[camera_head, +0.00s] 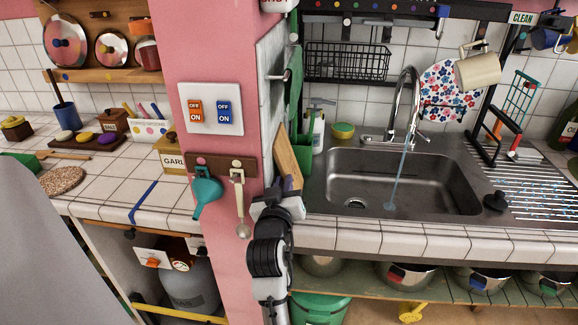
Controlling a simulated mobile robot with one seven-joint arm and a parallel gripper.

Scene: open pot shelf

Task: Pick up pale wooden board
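The pale wooden board (287,157) stands tilted in the narrow space between the pink pillar and the sink. Its lower end is hidden behind my gripper, and its left part is hidden by the pillar. My gripper (291,184) is at the counter's front edge, in front of the board's lower end. Its dark fingertips point up towards the board and overlap it in the picture. I cannot tell whether they touch the board or how far apart they are.
The pink pillar (225,55) stands close to the left, with a hook rack (222,163) holding a teal funnel (206,192). The steel sink (402,181) with running water is to the right. A soap bottle (317,130) stands behind the board.

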